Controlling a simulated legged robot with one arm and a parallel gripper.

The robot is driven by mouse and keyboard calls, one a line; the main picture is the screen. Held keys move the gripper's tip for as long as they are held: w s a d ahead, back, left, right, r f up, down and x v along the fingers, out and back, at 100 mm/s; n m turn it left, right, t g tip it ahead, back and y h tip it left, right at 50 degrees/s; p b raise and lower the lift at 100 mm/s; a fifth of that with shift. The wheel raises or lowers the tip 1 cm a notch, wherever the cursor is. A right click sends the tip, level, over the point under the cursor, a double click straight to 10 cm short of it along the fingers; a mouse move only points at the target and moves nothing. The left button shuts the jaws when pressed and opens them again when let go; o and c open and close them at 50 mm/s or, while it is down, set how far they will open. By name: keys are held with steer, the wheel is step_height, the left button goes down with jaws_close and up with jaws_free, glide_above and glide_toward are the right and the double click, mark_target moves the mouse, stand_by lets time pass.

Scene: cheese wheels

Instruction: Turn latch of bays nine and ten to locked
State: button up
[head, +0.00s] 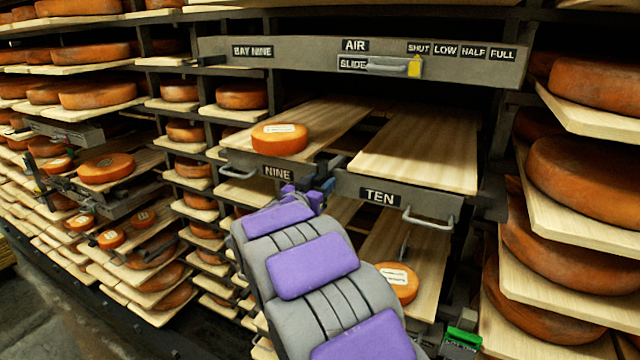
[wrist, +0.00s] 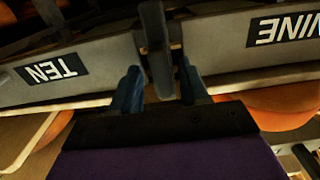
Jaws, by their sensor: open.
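Bay nine's drawer front (head: 245,165) and bay ten's drawer front (head: 350,185) stand side by side, labelled NINE and TEN. In the wrist view, which is upside down, the TEN front (wrist: 95,65) is left and the NINE front (wrist: 225,50) right. A dark grey latch bar (wrist: 157,50) stands at the gap between them, roughly in line with the gap. My gripper (wrist: 160,85) is open, with one blue finger on each side of the bar's end. Contact cannot be told. In the head view my gripper (head: 318,192) is at the gap, and my arm hides part of the fronts.
An orange cheese wheel (head: 280,139) lies on bay nine's board; bay ten's board (head: 420,150) is bare. A wire handle (head: 428,220) sticks out of the TEN front. Above is the AIR panel (head: 300,60) with a slide. Loaded cheese shelves (head: 580,230) flank the right.

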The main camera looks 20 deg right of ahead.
steer(key=shift+a+r, duration=0.1)
steer(key=shift+a, duration=0.55)
steer(key=shift+c, duration=0.3)
steer(key=shift+a, duration=0.25)
steer(key=c, duration=0.3)
steer(key=shift+s+d+r, duration=0.15)
steer(key=shift+s+d, duration=0.1)
steer(key=c, duration=0.3)
jaws_close()
